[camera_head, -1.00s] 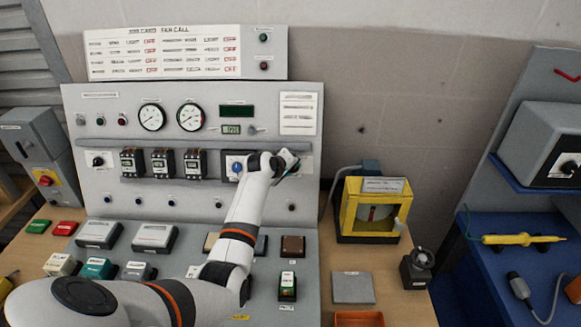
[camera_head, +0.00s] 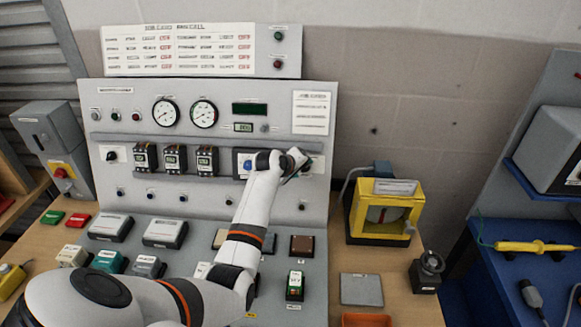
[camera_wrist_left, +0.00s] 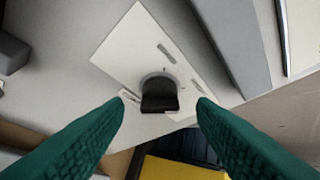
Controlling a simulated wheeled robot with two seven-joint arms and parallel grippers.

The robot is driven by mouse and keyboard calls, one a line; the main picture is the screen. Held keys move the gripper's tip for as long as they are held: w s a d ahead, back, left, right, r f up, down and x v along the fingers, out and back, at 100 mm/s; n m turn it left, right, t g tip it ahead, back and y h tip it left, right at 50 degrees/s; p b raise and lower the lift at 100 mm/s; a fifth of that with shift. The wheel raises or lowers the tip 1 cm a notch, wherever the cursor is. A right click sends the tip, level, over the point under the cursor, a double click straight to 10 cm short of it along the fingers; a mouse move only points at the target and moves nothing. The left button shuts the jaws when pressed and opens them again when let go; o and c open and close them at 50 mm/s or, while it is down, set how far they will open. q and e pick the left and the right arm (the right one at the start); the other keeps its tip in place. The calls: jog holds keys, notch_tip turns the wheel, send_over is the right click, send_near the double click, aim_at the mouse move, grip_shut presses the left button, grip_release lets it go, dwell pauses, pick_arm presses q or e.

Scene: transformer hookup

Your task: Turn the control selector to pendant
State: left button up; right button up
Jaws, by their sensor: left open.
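A black selector knob (camera_wrist_left: 160,95) on a white labelled plate (camera_wrist_left: 128,45) shows in the left wrist view; its label text is too small to read. My left gripper (camera_wrist_left: 160,103) is open, with one green finger on each side of the knob and a gap on both sides. In the head view my left gripper (camera_head: 299,170) is at the right part of the upright grey panel and hides this knob. Another black knob on a white plate (camera_head: 112,155) sits at the panel's left. My right gripper is not in view.
Several breakers (camera_head: 175,158) and a blue knob (camera_head: 247,165) sit left of my gripper on the panel. A yellow-framed device (camera_head: 385,212) stands on the table to the right. A grey ledge (camera_wrist_left: 225,35) juts out near the knob.

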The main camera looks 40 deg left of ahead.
pick_arm(q)
jog(key=b+v, duration=0.1)
jog(key=v, duration=0.9)
jog(key=shift+s, duration=0.2)
